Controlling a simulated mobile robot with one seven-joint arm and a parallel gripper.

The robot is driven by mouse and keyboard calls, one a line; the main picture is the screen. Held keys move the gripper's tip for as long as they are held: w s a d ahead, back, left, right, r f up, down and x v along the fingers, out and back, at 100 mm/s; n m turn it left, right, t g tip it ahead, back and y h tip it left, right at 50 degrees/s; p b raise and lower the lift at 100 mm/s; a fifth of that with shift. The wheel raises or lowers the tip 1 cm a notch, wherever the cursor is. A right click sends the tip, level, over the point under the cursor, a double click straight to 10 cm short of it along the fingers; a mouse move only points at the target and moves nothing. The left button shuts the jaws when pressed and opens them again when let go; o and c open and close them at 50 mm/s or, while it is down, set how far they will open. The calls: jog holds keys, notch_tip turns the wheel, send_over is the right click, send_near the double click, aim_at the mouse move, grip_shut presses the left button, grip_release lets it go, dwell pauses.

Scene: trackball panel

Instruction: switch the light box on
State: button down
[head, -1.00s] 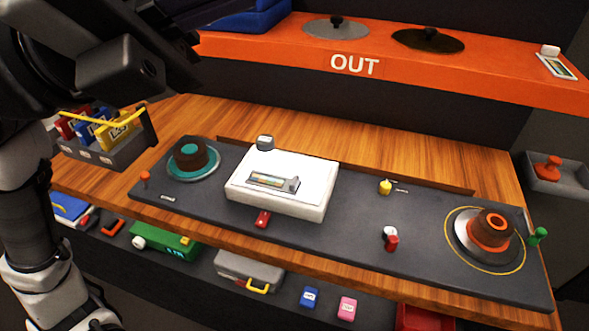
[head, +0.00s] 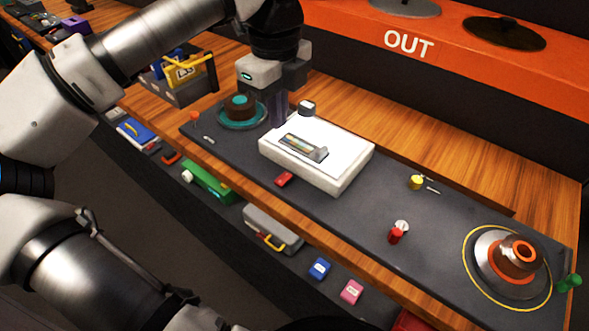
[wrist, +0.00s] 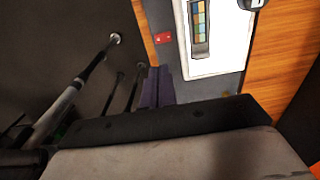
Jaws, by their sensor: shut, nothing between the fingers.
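The light box (head: 345,168) is a white, flat box on the dark panel in the head view. A small strip in a holder (head: 303,147) lies on its top. A red switch (head: 284,179) sits at its front edge; it also shows in the wrist view (wrist: 162,38) beside the white box (wrist: 214,62). A grey knob (head: 307,107) stands at the box's back corner. My gripper (head: 277,122) points down just left of the box, between it and the teal trackball (head: 241,112). Its dark fingers are together and empty, also seen in the wrist view (wrist: 154,72).
The panel (head: 375,205) also carries a yellow knob (head: 416,182), a red-and-white control (head: 397,233) and an orange-topped ball unit (head: 512,258). A rack with yellow-handled items (head: 182,80) stands behind left. An orange OUT shelf (head: 455,55) spans the back right.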

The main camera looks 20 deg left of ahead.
aim_at(281, 183)
jog(key=shift+a, duration=0.1)
notch_tip(281, 183, down, 14)
jog(key=p, duration=0.4)
dwell(0.4)
jog(key=f+b, duration=0.1)
jog(key=b, duration=0.2)
jog(key=shift+s+f+t, duration=0.2)
jog(key=shift+t, duration=0.2)
jog(key=b, duration=0.3)
jog(key=shift+s+f+t+h, duration=0.2)
jog(key=shift+t+h, duration=0.1)
jog(key=shift+t, duration=0.1)
jog(key=shift+r+p, duration=0.5)
jog(key=shift+f, duration=0.15)
